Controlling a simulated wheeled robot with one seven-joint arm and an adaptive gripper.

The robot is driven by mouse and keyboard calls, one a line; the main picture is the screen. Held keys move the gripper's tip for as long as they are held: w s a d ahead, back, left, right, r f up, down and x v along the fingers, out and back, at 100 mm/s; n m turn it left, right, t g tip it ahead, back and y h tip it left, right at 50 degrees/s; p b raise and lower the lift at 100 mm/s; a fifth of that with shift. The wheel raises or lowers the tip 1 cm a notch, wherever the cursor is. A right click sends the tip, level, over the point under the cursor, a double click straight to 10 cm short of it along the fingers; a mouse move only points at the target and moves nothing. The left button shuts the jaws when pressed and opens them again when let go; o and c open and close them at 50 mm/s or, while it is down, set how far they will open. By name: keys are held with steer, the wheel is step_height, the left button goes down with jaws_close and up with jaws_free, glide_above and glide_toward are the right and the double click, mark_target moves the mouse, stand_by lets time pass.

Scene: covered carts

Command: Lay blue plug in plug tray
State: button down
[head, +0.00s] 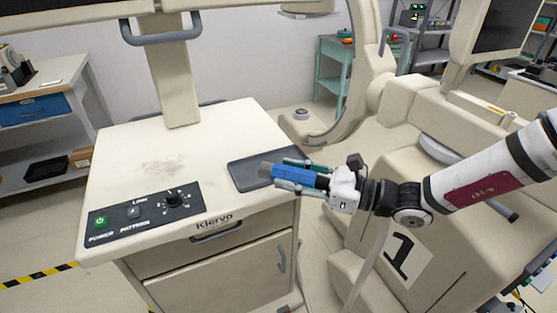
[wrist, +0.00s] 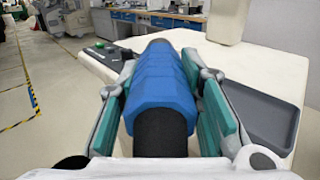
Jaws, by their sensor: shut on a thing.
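My gripper (head: 290,176) is shut on the blue plug (head: 300,176), with a finger on each side of it. The plug is a blue ribbed cylinder with dark ends, held roughly level and pointing left in the head view. In the wrist view the plug (wrist: 162,88) fills the middle between the green-padded fingers. The plug tray (head: 243,183) is a dark grey shallow tray on the cart top, at its right edge. In the head view the plug overlaps the tray's right part; it looks above it. In the wrist view the tray (wrist: 268,110) lies to the right of the plug and looks empty.
The cream cart top (head: 190,135) carries a control panel (head: 145,212) with a green button and a black knob at its front left. A grey handle (head: 160,30) and upright post (head: 172,75) rise at the back. A large cream machine (head: 400,160) stands close on the right.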

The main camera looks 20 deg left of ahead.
steer(key=w+a, duration=0.2)
steer(key=w, duration=0.1)
steer(key=w+a+f, duration=0.1)
steer(key=w+a, duration=0.1)
steer(key=w, duration=0.2)
steer(key=w+a+b, duration=0.1)
steer(key=w+a, duration=0.1)
steer(key=w, duration=0.1)
steer(key=shift+w+a+f, duration=0.15)
steer(key=shift+w+a, duration=0.1)
steer(key=shift+w, duration=0.15)
steer(key=shift+f, duration=1.7)
steer(key=shift+f, duration=0.2)
